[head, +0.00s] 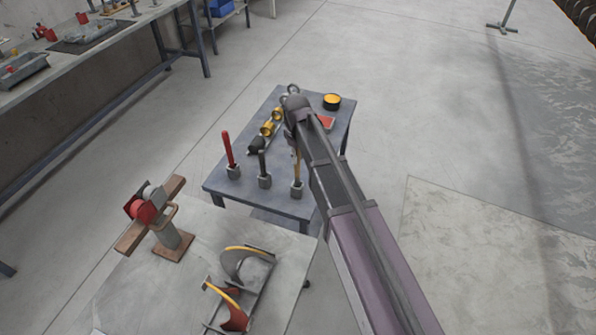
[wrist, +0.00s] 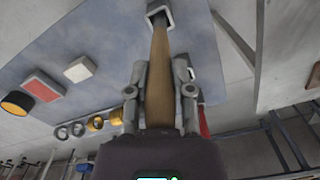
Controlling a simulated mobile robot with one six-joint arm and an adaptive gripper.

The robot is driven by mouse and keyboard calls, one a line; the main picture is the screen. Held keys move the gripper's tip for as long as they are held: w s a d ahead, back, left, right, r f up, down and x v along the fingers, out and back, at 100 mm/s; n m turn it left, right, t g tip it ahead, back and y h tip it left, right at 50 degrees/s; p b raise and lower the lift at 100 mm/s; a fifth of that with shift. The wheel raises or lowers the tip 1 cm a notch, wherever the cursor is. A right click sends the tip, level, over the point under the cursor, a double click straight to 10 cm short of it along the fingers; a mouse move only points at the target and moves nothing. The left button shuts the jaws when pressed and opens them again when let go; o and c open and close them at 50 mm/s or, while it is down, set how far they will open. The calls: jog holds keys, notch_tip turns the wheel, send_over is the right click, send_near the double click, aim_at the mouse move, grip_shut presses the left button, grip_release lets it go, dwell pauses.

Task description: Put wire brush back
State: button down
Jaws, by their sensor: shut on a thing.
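The wire brush shows as a tan wooden handle (wrist: 160,75) in the wrist view, running from my gripper to a grey square holder (wrist: 160,14). My gripper (wrist: 161,88) is shut on the handle, with one finger on each side. In the head view the brush (head: 296,168) stands roughly upright at the right-hand holder (head: 297,188) on the blue-grey table (head: 224,187). Its far end meets the holder's opening; I cannot tell how deep it sits. The bristles are not visible. My arm hides most of the gripper in the head view.
A red-handled tool (head: 228,148) and a black-handled tool (head: 262,163) stand in holders to the left. Gold and black cylindrical parts (head: 268,128), a yellow-topped tin (head: 332,101) and a red block (head: 326,122) lie farther back. A bench with a clamp (head: 160,215) is in front.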

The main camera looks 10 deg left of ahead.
aim_at(298, 177)
jog(key=shift+f, duration=0.4)
jog(key=shift+f+b, duration=1.9)
jog(key=shift+b, duration=0.15)
jog(key=shift+f, duration=0.1)
jog(key=c, duration=0.5)
grip_release()
jog(key=shift+r, duration=0.2)
notch_tip(298, 177, up, 12)
jog(key=p, duration=1.2)
jog(key=shift+w+a, duration=0.1)
jog(key=shift+a, duration=0.05)
